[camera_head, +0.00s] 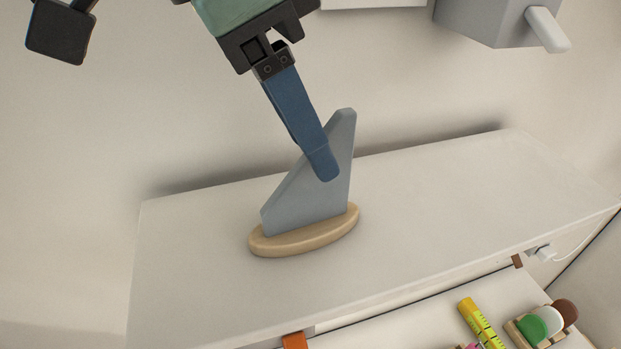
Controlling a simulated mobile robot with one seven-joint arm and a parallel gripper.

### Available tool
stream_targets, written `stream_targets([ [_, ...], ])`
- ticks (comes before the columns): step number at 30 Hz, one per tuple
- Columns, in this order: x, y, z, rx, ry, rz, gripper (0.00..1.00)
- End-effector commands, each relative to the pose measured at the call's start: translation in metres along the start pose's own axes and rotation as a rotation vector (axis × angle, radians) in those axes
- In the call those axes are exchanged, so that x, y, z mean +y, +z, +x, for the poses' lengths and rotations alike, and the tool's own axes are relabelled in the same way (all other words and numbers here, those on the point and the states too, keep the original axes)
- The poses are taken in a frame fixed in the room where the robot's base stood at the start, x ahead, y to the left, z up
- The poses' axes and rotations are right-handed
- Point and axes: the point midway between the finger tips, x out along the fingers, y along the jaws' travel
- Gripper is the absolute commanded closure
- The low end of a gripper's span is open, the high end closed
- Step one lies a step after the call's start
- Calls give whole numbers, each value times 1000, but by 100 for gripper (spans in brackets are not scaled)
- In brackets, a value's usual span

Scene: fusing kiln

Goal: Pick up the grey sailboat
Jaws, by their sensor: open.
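The grey sailboat (303,208) stands upright on the white shelf top, left of its middle. It has a flat grey sail and an oval light-wood base (304,236). My gripper (326,172) comes down from above, and its blue finger crosses in front of the upper part of the sail. Only one finger shows clearly; the other is hidden, probably behind the sail or the near finger. The jaws are open, and I cannot tell whether the finger touches the sail. The sailboat's base rests on the shelf.
The white shelf (440,195) is clear to the right of the sailboat, with a pale wall behind. Below in front, a lower surface holds a yellow-green tube (481,321) and a wooden holder with coloured discs (540,326). A grey box with a handle (485,20) is at top right.

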Motion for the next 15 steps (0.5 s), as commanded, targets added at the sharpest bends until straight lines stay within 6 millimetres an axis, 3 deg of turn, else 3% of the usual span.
stream_targets([
  [15,-1,3,53,1,0,-1,51],
])
